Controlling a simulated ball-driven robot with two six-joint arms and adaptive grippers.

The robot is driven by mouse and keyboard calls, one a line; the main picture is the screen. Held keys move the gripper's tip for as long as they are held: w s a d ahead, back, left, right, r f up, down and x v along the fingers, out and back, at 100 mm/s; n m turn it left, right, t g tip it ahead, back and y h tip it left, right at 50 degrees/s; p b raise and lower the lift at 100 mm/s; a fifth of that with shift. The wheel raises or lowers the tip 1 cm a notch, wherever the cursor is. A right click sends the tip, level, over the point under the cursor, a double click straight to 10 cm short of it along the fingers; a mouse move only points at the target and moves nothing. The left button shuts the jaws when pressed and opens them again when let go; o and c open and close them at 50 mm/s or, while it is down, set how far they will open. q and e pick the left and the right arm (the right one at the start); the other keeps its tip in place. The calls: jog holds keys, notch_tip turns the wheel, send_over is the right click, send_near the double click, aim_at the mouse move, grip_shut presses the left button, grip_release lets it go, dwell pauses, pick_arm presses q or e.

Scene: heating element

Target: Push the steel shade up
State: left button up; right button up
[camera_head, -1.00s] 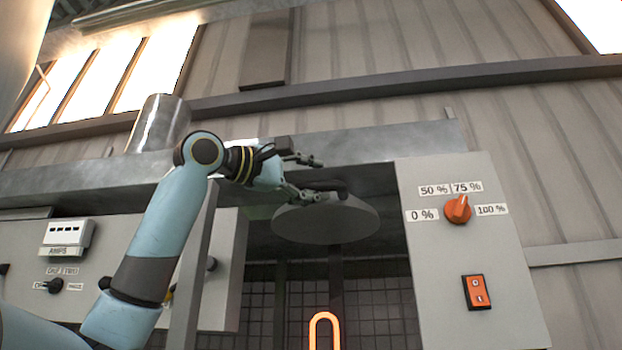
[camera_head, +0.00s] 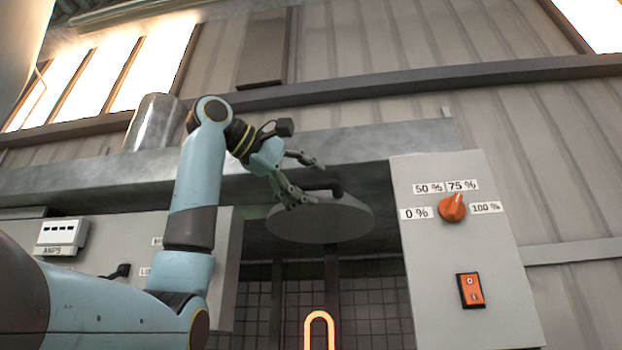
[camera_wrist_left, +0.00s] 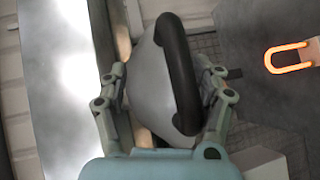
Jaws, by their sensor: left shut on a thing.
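The steel shade (camera_head: 320,222) is a grey rounded disc with a black handle (camera_head: 337,187) on top. It hangs under the front beam, above the glowing heating element (camera_head: 319,328). My left gripper (camera_head: 318,181) reaches down to the shade from the upper left. In the left wrist view, the fingers of the gripper (camera_wrist_left: 163,98) lie on both sides of the shade (camera_wrist_left: 150,85), and the black handle (camera_wrist_left: 180,75) curves between them. My right gripper is not in view.
A control panel (camera_head: 480,300) with an orange dial (camera_head: 452,207) and an orange switch (camera_head: 471,290) stands right of the shade. A metal beam (camera_head: 365,143) runs above it. A grey panel with a meter (camera_head: 62,235) is at the left.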

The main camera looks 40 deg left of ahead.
pick_arm(q)
jog(key=shift+s+a+r+t+b, duration=0.2)
jog(key=shift+s+a+t+b, duration=0.1)
jog(key=shift+s+b, duration=0.35)
jog(key=s+a+f+b, duration=0.1)
jog(key=s+a+b, duration=0.1)
jog(key=s, duration=0.9)
jog(key=shift+s+a+b, duration=0.15)
jog(key=shift+s+b, duration=0.05)
jog(key=shift+b, duration=0.3)
jog(key=shift+f, duration=0.15)
